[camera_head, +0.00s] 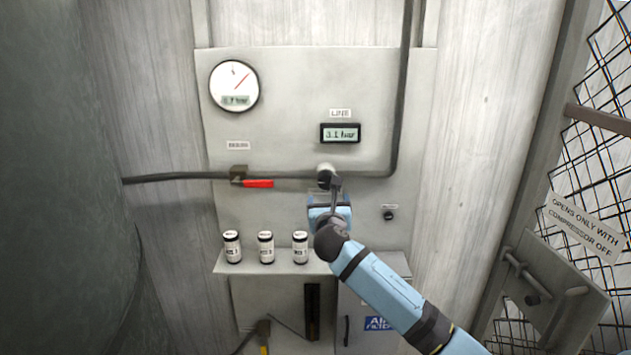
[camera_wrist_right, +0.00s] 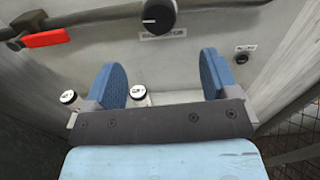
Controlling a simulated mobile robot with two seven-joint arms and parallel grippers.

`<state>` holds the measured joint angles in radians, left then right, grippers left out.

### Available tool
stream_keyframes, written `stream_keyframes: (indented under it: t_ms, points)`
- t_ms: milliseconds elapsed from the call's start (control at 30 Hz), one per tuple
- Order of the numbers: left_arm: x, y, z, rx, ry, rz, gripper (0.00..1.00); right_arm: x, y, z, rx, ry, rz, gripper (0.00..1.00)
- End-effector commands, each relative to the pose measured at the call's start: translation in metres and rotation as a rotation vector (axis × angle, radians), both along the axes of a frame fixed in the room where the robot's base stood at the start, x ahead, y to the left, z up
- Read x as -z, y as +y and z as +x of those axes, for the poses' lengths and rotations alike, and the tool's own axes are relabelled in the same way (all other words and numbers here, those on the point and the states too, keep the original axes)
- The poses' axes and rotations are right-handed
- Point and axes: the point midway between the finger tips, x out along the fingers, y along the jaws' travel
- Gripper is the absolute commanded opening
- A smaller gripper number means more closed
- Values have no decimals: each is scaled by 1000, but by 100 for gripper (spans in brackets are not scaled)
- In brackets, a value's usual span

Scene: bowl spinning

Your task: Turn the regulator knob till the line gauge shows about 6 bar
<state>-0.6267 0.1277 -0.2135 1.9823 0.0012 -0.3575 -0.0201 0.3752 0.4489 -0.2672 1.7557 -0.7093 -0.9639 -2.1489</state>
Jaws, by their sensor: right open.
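The line gauge (camera_head: 341,133) is a small dark-framed digital display under a LINE label and appears to read 3.1 bar. Below it, the regulator knob (camera_head: 325,170) sits on the grey panel (camera_head: 280,120), partly covered by my right gripper (camera_head: 329,200). In the right wrist view, the round black knob (camera_wrist_right: 159,15) with a white mark is at the top. My right gripper (camera_wrist_right: 163,78) is open there, its two blue fingers apart with nothing between them. The knob lies beyond the fingers, not between them. My left gripper is not in view.
A round dial gauge (camera_head: 235,87) is at upper left. A red-handled valve (camera_head: 258,184) sits on the pipe left of the knob. Several small canisters (camera_head: 265,247) stand on a ledge below. A small black knob (camera_head: 389,215) is at right. A mesh gate (camera_head: 600,150) is far right.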

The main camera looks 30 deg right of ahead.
Motion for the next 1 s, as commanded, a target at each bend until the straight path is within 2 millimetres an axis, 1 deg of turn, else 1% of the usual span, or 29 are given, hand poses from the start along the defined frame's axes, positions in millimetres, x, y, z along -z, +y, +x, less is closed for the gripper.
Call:
stream_keyframes:
  t_ms: [33,300,500,700,1000]
  points:
    - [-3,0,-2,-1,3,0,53,-3,-5,8,2,-1,2,80]
    - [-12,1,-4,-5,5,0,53,-3,-35,58,0,0,4,80]
    - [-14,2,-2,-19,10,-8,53,-2,-53,87,0,-1,5,80]
    - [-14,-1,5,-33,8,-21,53,0,-61,101,-3,-1,5,80]
    - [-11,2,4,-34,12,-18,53,0,-63,103,-3,-2,5,80]
